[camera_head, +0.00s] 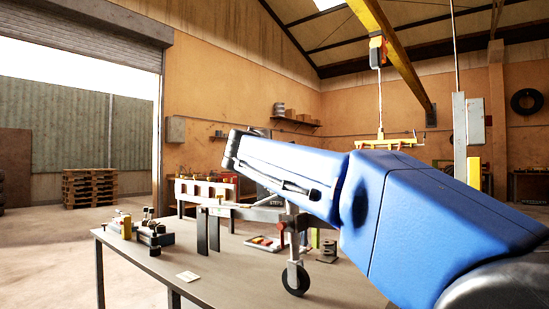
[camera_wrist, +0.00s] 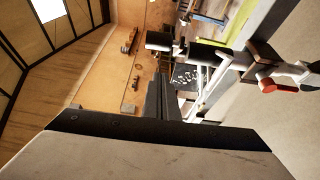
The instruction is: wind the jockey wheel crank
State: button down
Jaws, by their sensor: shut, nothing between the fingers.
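The jockey wheel (camera_head: 296,278) stands at the table, its dark tyre low and its pale stem rising behind my blue arm. A red lever (camera_head: 280,227) shows beside the stem; a red lever also shows at right in the wrist view (camera_wrist: 278,87), on a clamp. In the wrist view, a dark cylindrical piece (camera_wrist: 160,41) ends the pale stem (camera_wrist: 215,48); it may be the crank grip, but I cannot tell. My gripper (camera_wrist: 163,85) is shut and empty, apart from that piece in the picture. In the head view my arm hides my gripper and the stem's upper part.
The grey table (camera_head: 215,265) carries small dark tools (camera_head: 150,232) at left and a red-edged tray (camera_head: 264,243) behind. A pale rail with cut-outs (camera_head: 205,192) stands near my arm's tip. Wooden pallets (camera_head: 90,187) stand far left. A yellow hoist hangs at back.

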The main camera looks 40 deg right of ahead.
jog(key=s+a, duration=0.5)
jog(key=s, duration=0.3)
jog(key=shift+s+a+r, duration=0.15)
jog(key=shift+a+r, duration=0.05)
jog(key=shift+a, duration=0.05)
jog(key=shift+f, duration=0.1)
jog(key=s+a+f+m+g+y, duration=0.15)
jog(key=a+f+y, duration=0.25)
jog(key=f, duration=1)
jog(key=s+a+f+m+g+y, duration=0.1)
jog(key=s+a+f+m+y, duration=0.2)
jog(key=f, duration=1)
jog(key=s+a+f+m+g+y, duration=0.1)
jog(key=s+a+f+y, duration=0.1)
jog(key=a+f, duration=0.3)
jog(key=s+a+f+m+g+y, duration=0.1)
jog(key=s+a+f+y, duration=0.2)
jog(key=f, duration=0.8)
jog(key=s+a+f+m+g+y, duration=0.1)
jog(key=s+a+f+y, duration=0.1)
jog(key=s+a+f, duration=0.4)
jog(key=shift+a+f, duration=0.75)
jog(key=shift+f, duration=0.15)
jog(key=shift+w, duration=0.1)
